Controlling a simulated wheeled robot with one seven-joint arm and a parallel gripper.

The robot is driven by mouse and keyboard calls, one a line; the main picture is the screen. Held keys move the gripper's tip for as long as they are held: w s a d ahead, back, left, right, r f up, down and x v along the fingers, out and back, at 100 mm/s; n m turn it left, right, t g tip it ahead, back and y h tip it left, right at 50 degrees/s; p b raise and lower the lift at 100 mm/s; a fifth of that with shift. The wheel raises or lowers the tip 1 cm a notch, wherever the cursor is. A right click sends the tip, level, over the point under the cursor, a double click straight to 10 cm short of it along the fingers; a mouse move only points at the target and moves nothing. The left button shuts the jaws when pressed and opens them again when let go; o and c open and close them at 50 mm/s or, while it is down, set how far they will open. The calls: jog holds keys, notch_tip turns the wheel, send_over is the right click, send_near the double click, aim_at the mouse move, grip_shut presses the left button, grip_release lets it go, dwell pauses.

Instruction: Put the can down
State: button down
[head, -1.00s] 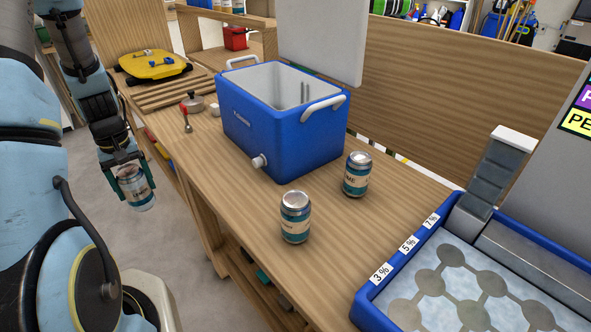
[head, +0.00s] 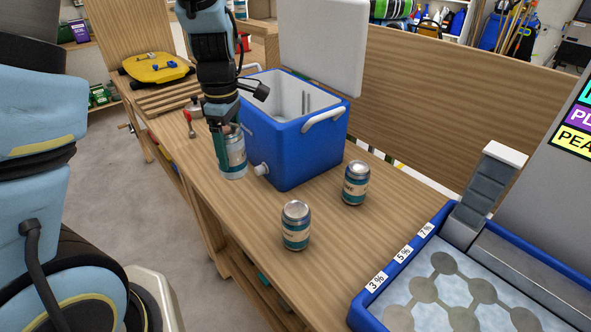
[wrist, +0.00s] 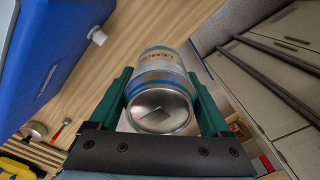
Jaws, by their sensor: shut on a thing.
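My gripper (head: 224,148) is shut on a can (head: 233,158) with a pale and teal label, held upright at the front left of the blue cooler. The wrist view shows the can (wrist: 162,92) between the two green fingers, its silver top toward the camera. Wood tabletop shows beyond it. I cannot tell whether the can's base touches the table. Two similar cans stand upright on the table, one near the front (head: 296,226) and one further right (head: 355,183).
The open blue cooler (head: 300,150) stands close to the held can, its white lid (head: 322,45) raised. A blue-rimmed tray (head: 365,300) is at the lower right. A red-handled utensil (head: 189,124) and a yellow object (head: 155,67) lie further back. Bare wood lies between cooler and front can.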

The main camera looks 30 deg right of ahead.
jog(key=shift+s+d+r+n, duration=0.2)
jog(key=shift+s+d+r, duration=0.05)
jog(key=shift+s+d, duration=0.25)
jog(key=shift+s+d+r+n, duration=0.2)
jog(key=shift+s+d, duration=0.15)
jog(key=shift+s, duration=0.2)
jog(key=shift+n, duration=0.4)
jog(key=shift+s+d+f+b, duration=0.2)
jog(key=shift+f+b, duration=0.4)
jog(key=shift+f, duration=2)
jog(key=shift+s+d+f+b, duration=0.15)
jog(key=shift+s+f+b, duration=0.3)
jog(key=shift+f, duration=2.1)
jog(key=shift+s+d+f+b, duration=0.15)
jog(key=shift+f+b, duration=0.55)
jog(key=shift+f, duration=1.9)
jog(key=shift+f, duration=0.2)
grip_release()
jog(key=shift+r, duration=0.1)
